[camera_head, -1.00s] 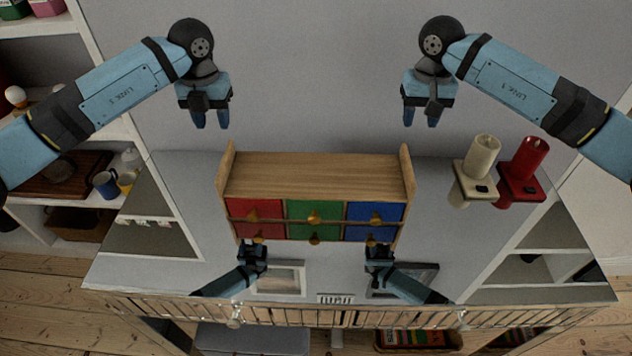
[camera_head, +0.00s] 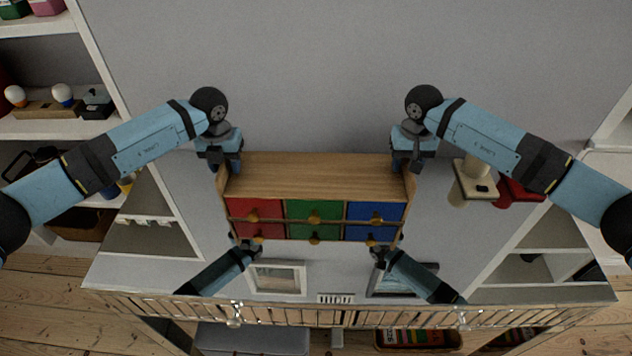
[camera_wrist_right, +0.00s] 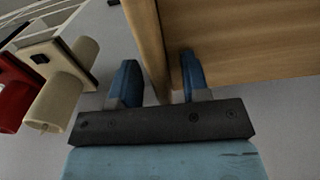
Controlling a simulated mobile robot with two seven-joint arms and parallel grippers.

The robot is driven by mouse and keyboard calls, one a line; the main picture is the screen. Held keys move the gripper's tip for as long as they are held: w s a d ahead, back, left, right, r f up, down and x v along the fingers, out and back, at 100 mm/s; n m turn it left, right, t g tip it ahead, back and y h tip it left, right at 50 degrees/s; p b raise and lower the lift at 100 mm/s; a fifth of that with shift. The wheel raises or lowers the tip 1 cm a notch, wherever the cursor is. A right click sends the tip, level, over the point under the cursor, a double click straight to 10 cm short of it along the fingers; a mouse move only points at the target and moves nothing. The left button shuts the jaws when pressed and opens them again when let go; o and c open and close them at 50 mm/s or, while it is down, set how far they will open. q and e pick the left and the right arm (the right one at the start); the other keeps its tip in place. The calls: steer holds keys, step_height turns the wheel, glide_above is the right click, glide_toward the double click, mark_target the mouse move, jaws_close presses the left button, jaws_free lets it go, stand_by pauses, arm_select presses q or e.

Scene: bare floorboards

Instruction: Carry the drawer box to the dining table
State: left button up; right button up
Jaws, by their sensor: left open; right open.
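The wooden drawer box (camera_head: 312,177) with red, green and blue drawer fronts stands on a shiny grey top, its front towards me. My left gripper (camera_head: 228,167) is open at the top of the box's left side panel; its fingertips are partly hidden. My right gripper (camera_head: 407,165) is open at the right side panel. In the right wrist view, the blue fingers (camera_wrist_right: 158,85) stand one on each side of the box's wooden side panel (camera_wrist_right: 147,40), with a gap visible. The dining table cannot be made out for certain.
A railing (camera_head: 340,314) runs along the near edge. White shelves (camera_head: 60,125) with small objects stand at left.

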arm_select(q)
jaws_close()
arm_select(e)
jaws_close()
arm_select(q)
steer(key=shift+r, duration=0.1)
arm_select(e)
steer(key=shift+r, duration=0.1)
stand_by(1.0)
